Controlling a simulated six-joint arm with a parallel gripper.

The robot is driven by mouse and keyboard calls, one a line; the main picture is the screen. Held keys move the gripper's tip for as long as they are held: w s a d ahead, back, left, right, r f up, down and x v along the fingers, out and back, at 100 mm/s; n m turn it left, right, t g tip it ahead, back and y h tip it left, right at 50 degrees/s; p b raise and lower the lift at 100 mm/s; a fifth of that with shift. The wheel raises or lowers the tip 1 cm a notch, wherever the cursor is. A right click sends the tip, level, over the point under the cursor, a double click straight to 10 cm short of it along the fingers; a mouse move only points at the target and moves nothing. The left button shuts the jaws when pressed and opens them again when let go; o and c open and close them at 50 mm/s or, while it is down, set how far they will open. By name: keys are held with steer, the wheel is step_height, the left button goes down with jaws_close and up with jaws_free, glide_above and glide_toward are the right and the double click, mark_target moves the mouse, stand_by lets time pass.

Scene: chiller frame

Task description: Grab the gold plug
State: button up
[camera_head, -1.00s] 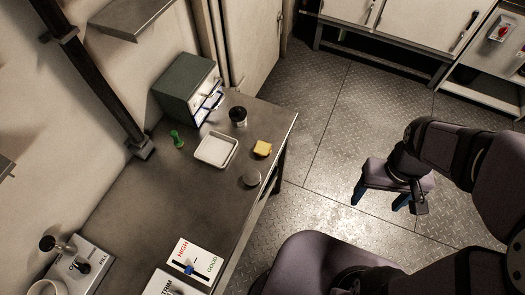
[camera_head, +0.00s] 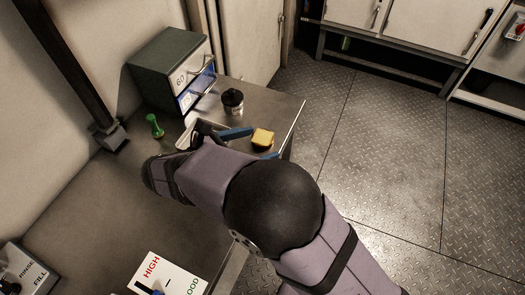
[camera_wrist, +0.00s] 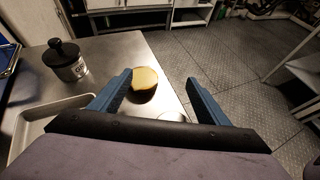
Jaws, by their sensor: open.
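The gold plug (camera_head: 263,139) is a short, yellow-gold block on the metal table near its right edge. In the wrist view the gold plug (camera_wrist: 144,80) stands ahead between the lines of my two blue fingers, closer to the left one. My gripper (camera_head: 264,145) is open and empty, reaching over the table with its fingertips close to the plug. In the wrist view my gripper (camera_wrist: 159,76) has its fingers wide apart. I cannot tell whether a finger touches the plug.
A black-lidded jar (camera_head: 232,102) stands behind the plug, also in the wrist view (camera_wrist: 66,62). A white tray (camera_wrist: 38,125) lies to the left, mostly hidden by my arm in the head view. A green peg (camera_head: 155,126) and a drawer box (camera_head: 165,65) are farther left.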

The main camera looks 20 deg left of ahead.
mark_target(263, 137)
steer(key=shift+n+t+y, duration=0.5)
steer(key=shift+n+t, duration=0.2)
steer(key=shift+n, duration=0.1)
steer(key=a, duration=0.1)
steer(key=s+a, duration=0.2)
steer(key=shift+a+f+b, duration=0.3)
steer(key=shift+f, duration=0.05)
steer(key=shift+p+x, duration=0.4)
steer(key=shift+x, duration=3.3)
steer(key=shift+f, duration=0.1)
steer(key=shift+c, duration=0.5)
steer(key=c, duration=1.5)
steer(key=shift+o, duration=0.2)
